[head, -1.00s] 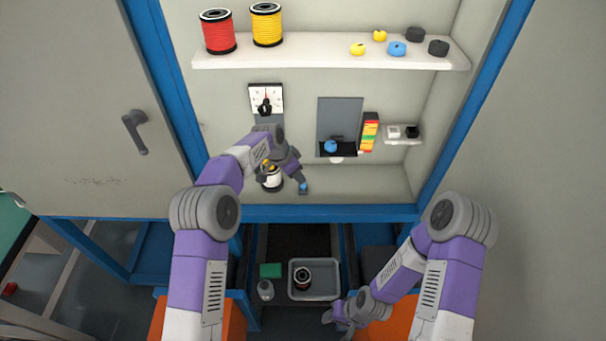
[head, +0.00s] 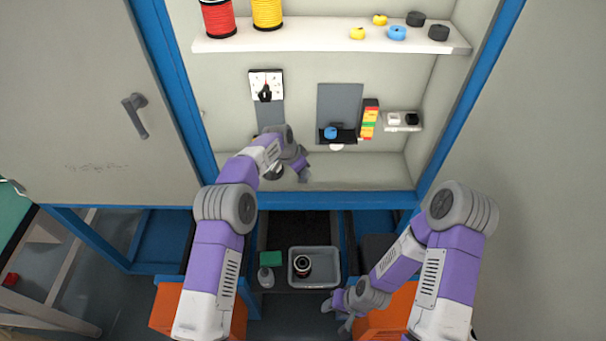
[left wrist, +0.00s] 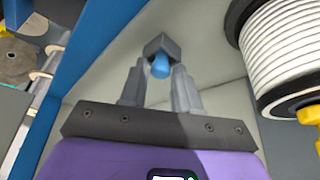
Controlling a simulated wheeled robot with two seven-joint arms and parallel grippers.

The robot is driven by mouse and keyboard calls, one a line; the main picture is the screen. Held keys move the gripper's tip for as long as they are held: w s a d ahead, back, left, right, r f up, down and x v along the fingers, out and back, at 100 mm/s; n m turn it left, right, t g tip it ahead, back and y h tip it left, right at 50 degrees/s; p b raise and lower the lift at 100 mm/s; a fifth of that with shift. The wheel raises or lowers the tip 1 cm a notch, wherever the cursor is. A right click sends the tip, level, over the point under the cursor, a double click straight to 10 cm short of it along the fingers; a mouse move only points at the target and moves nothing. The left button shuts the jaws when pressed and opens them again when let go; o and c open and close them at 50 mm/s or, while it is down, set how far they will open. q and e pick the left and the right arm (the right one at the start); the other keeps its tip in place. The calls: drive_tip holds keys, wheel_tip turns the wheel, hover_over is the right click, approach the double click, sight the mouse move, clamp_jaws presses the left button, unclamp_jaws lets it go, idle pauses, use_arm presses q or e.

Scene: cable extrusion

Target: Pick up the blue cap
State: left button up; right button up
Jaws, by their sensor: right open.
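The small blue cap (left wrist: 160,68) shows in the left wrist view against a small grey block (left wrist: 162,46), between the tips of my left gripper (left wrist: 159,72). The left fingers stand apart with a narrow gap beside the cap; I see no clear contact. In the head view my left gripper (head: 301,168) is low inside the cabinet, and it hides the cap and block. My right gripper (head: 338,312) is open and empty, low in front of the cabinet, beside the grey bin.
A white spool (left wrist: 290,50) stands close right of my left gripper. The upper shelf (head: 300,43) holds red and yellow spools and small rings. A grey bin (head: 329,278) with a spool (head: 302,264) is below.

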use_arm(q)
clamp_jaws()
wheel_tip(320, 180, up, 10)
drive_tip(key=p, duration=0.1)
drive_tip(key=shift+p, duration=0.4)
